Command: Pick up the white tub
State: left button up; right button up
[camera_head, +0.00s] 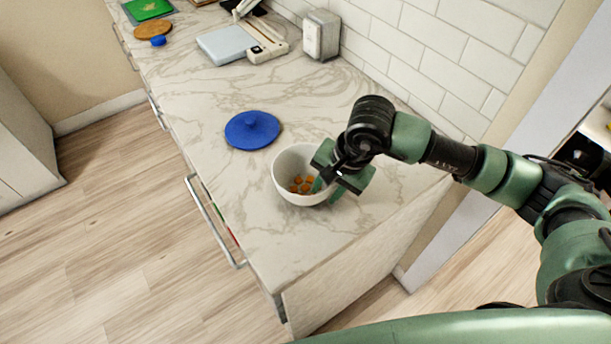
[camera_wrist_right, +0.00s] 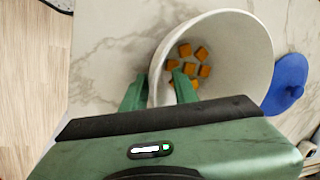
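The white tub (camera_head: 292,165) is a round, open bowl standing upright on the marble counter, with several orange cubes (camera_head: 301,185) inside. It also shows in the right wrist view (camera_wrist_right: 235,42). My right gripper (camera_head: 328,184) is at the tub's near right rim, pointing down. In the right wrist view its fingers (camera_wrist_right: 158,90) straddle the tub wall, one inside and one outside. They stand apart, with some room beside the wall. The gripper hides part of the rim in the head view. My left gripper is not in view.
A blue round lid (camera_head: 252,130) lies on the counter (camera_head: 300,245) just beyond the tub. Farther back are a kitchen scale (camera_head: 228,45) and a metal dispenser (camera_head: 321,36). A tiled wall (camera_head: 440,50) runs along the right. A drawer handle (camera_head: 213,222) juts out at the front.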

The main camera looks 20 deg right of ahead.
jog(key=shift+w+f, duration=0.1)
jog(key=shift+f, duration=0.05)
grip_shut()
dwell(1.3)
